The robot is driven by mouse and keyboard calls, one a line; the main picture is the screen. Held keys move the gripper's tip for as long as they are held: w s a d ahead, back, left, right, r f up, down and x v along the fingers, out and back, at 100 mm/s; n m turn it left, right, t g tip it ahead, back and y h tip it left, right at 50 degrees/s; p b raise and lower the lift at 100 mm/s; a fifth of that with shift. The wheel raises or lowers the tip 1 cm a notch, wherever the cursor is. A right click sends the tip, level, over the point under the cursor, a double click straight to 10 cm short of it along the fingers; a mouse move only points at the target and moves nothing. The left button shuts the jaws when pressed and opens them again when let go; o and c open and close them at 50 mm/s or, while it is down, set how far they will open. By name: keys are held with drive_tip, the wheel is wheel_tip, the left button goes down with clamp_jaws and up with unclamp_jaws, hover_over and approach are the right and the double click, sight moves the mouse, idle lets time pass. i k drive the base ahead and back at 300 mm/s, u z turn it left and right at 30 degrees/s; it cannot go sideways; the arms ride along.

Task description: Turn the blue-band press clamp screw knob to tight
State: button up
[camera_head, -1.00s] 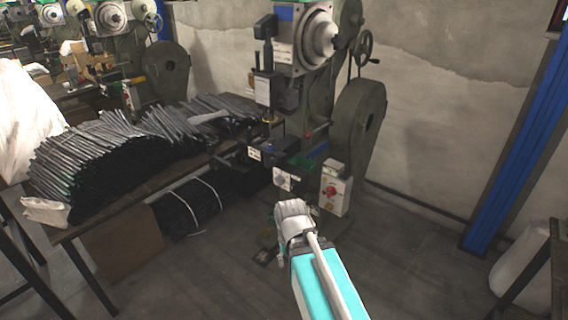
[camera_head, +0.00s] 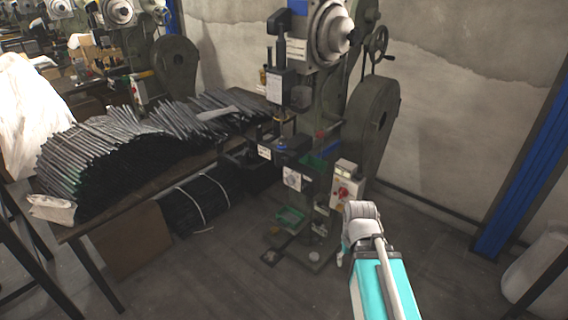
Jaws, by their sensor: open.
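The near press (camera_head: 368,125) stands at centre right against the wall, with a patch of blue (camera_head: 298,7) at its top edge in view. I cannot make out which part is its clamp screw knob. A spoked handwheel (camera_head: 378,43) sits on its upper right side. A small box with a red button (camera_head: 343,192) is low on its right. My gripper's fingers cannot be made out.
A table (camera_head: 150,192) at left carries a heap of dark rods (camera_head: 105,150). A bundle of dark rods (camera_head: 195,205) lies below it. More presses (camera_head: 118,12) stand behind at upper left. A blue post (camera_head: 520,150) is at right. The floor in front is clear.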

sight(283, 161)
drive_tip(key=z, duration=0.1)
drive_tip(key=i, duration=1)
drive_tip(key=u, duration=0.05)
